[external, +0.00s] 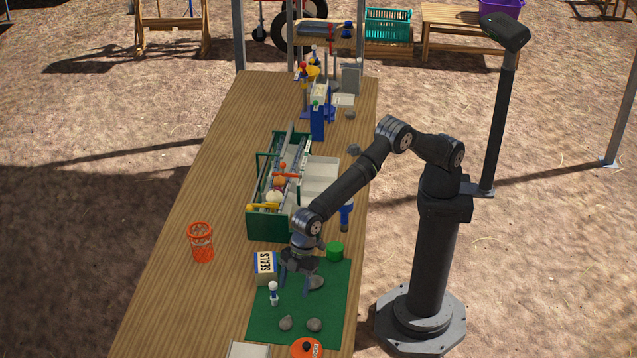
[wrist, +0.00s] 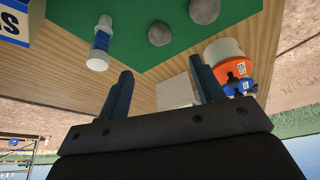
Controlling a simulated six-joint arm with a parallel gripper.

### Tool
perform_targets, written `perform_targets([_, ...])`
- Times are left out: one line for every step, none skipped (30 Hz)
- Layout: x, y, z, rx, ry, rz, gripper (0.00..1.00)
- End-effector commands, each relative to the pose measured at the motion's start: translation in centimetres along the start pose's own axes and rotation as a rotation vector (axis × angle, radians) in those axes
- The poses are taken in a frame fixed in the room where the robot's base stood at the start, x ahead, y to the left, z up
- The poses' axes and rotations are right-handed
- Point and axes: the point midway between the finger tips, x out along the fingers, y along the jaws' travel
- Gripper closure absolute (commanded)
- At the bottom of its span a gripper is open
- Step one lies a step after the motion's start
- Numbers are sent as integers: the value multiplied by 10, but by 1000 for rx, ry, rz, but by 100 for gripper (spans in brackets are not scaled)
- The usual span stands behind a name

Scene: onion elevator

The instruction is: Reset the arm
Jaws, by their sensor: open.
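A small white and blue bottle (external: 273,293) stands on the mat near two stones (external: 314,324). A green cylinder (external: 335,251) stands at the mat's back edge. A green-framed elevator box (external: 283,225) stands behind my gripper. An orange container (external: 201,243) is at left, with bare table around it.

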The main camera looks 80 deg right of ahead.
Motion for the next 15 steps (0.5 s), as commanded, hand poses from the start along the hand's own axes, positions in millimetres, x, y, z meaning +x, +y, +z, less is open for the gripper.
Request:
perform_targets([5, 0, 0, 0, -1, 0, 39])
perform_targets([8, 0, 0, 0, -1, -1, 39])
perform_targets([14, 0, 1, 0, -3, -1, 39])
perform_targets([19, 0, 1, 0, -3, -1, 39])
perform_targets([23, 0, 1, 0, -3, -1, 39])
perform_targets([30, 0, 1, 0, -2, -1, 39])
perform_targets([36, -1, 1, 0, -2, -1, 39])
perform_targets([41, -1, 1, 0, -2, -1, 39])
perform_targets([48, -1, 1, 0, -2, -1, 39])
perform_targets([53, -1, 1, 0, -2, -1, 39])
perform_targets([57, -1, 1, 0, -2, -1, 39])
perform_targets([64, -1, 1, 0, -3, -1, 39])
perform_targets([69, 0, 1, 0, -2, -1, 39])
perform_targets([74, -1, 1, 0, -2, -1, 39])
perform_targets([81, -1, 1, 0, -3, -1, 39])
